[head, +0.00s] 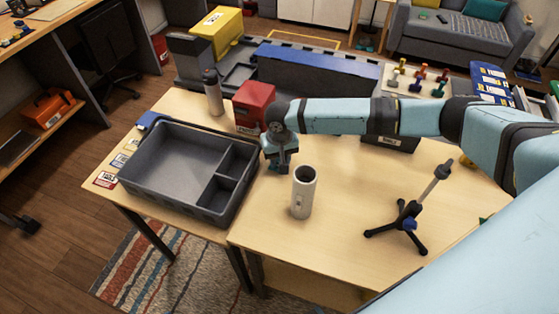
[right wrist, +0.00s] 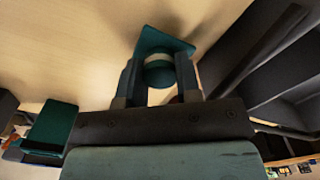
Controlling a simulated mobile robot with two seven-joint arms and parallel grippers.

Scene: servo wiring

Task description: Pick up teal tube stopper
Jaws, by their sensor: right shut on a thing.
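My right gripper (head: 280,163) is just right of the grey divided bin, over the table. In the right wrist view its two fingers (right wrist: 158,72) are shut on the teal tube stopper (right wrist: 165,42). The stopper has a wide flat teal end, a pale band and a rounded teal part between the fingers. In the head view the gripper and arm largely hide it. Bare table shows behind it in the wrist view; I cannot tell whether the stopper touches it. My left gripper is not in view.
The grey divided bin (head: 163,167) is left of my gripper. A white open-topped tube (head: 303,192) stands close in front. Table between tube and tripod is clear.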

